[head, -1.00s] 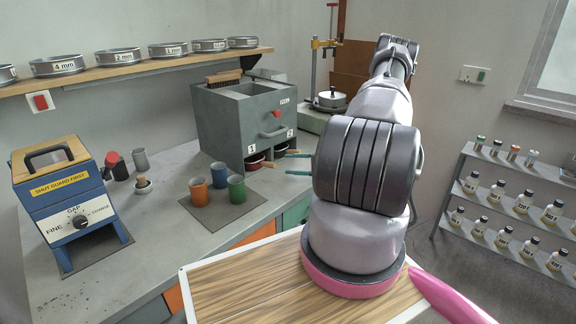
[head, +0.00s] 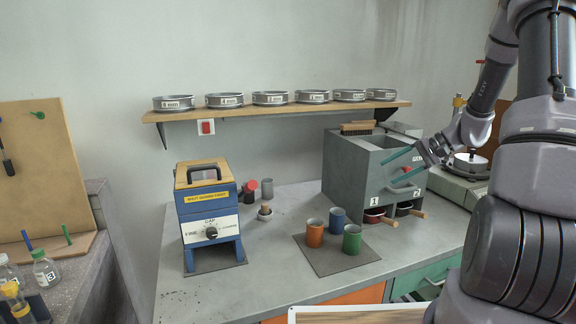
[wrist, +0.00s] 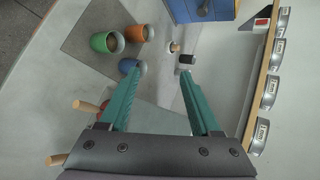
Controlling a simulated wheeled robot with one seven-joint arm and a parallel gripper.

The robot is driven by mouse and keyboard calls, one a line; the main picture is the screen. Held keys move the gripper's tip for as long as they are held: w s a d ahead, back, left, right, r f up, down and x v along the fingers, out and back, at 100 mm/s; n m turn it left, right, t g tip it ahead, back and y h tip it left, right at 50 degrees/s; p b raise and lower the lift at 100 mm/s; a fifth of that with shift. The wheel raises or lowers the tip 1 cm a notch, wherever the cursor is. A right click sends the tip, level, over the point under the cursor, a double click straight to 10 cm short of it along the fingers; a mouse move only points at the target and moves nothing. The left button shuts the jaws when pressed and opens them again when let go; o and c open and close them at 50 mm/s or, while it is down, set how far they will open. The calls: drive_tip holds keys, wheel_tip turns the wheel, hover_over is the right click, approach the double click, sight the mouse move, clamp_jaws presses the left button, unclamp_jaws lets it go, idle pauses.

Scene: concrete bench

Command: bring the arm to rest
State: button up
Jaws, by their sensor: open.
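My gripper (head: 402,163) has two long teal fingers and is in front of the grey box-shaped splitter (head: 350,165) in the head view, at the height of its upper front. In the wrist view my gripper (wrist: 160,85) is open, its two teal fingers wide apart with nothing held between them. My grey arm reaches in from the right side of the head view and covers part of the bench and the scale behind. Whether the fingers touch the splitter cannot be told; they look apart from it.
Orange (head: 315,232), blue (head: 337,217) and green (head: 352,239) cups stand on a dark mat (head: 317,262). A blue grinder (head: 208,215) stands left of them. A shelf (head: 280,108) of sieves runs along the wall. Bare bench (head: 265,270) lies in front.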

drive_tip(key=s+a+r+n+t+h, duration=0.1)
drive_tip(key=s+a+r+t+h, duration=0.1)
drive_tip(key=s+r, duration=0.9)
drive_tip(key=s+a+r+n+t+h, duration=0.1)
drive_tip(key=s+a+r+h, duration=0.4)
drive_tip(key=s+r, duration=0.5)
drive_tip(key=s+t+h, duration=0.1)
drive_tip(key=s, duration=0.2)
drive_tip(key=shift+r, duration=0.4)
